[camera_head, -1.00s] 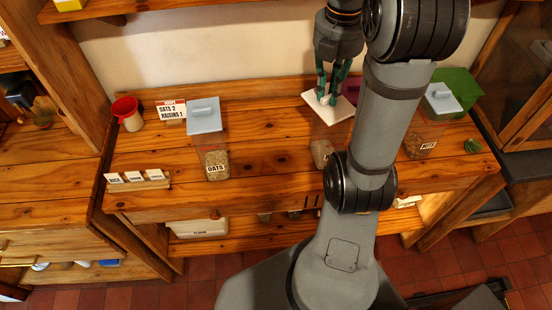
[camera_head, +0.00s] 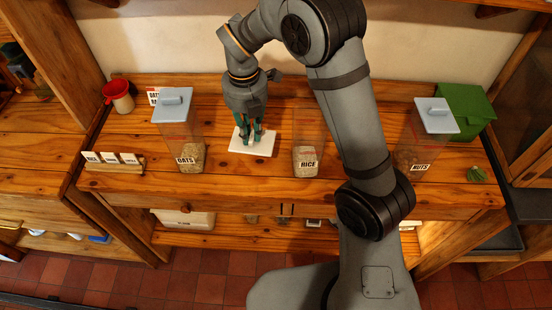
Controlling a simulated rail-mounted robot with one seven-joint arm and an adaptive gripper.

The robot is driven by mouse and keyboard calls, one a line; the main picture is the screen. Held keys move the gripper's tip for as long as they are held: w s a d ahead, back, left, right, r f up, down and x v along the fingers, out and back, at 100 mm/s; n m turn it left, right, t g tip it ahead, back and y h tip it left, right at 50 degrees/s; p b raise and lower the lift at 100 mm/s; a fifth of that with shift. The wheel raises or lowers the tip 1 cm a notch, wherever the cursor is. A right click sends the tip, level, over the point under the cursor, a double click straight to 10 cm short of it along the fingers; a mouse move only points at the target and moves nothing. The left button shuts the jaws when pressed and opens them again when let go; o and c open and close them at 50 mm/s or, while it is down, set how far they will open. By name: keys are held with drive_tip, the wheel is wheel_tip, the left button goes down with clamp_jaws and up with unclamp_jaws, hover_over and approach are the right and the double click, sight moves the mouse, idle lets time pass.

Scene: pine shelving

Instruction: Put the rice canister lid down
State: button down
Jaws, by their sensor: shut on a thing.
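The rice canister lid (camera_head: 262,146), a white square, is at the counter surface between the oats canister and the rice canister. My gripper (camera_head: 247,140) points down over it and is shut on its handle, which the fingers mostly hide. The lid looks flat and level, at or very near the wood; I cannot tell whether it bears fully on it. The rice canister (camera_head: 308,160) stands upright and open-topped to the right of the lid, with grain in its lower part and a RICE label.
The oats canister (camera_head: 180,135) with a blue-grey lid stands left. The nuts canister (camera_head: 418,140), also lidded, stands right, near a green box (camera_head: 466,108). The counter (camera_head: 235,185) in front of the lid is clear.

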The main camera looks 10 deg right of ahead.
drive_tip(key=shift+w+a+f+n, duration=0.4)
drive_tip(key=shift+w+a+n, duration=0.1)
drive_tip(key=shift+w+a, duration=0.3)
wheel_tip(320, 180, down, 5)
drive_tip(key=shift+d+f+p, duration=0.1)
drive_tip(key=shift+p, duration=0.2)
wheel_tip(320, 180, down, 3)
drive_tip(key=shift+s+f, duration=0.1)
drive_tip(key=shift+f, duration=0.45)
drive_tip(key=shift+f, duration=0.25)
drive_tip(key=c, duration=1.7)
unclamp_jaws()
drive_tip(key=shift+r, duration=0.1)
drive_tip(key=shift+o, duration=0.2)
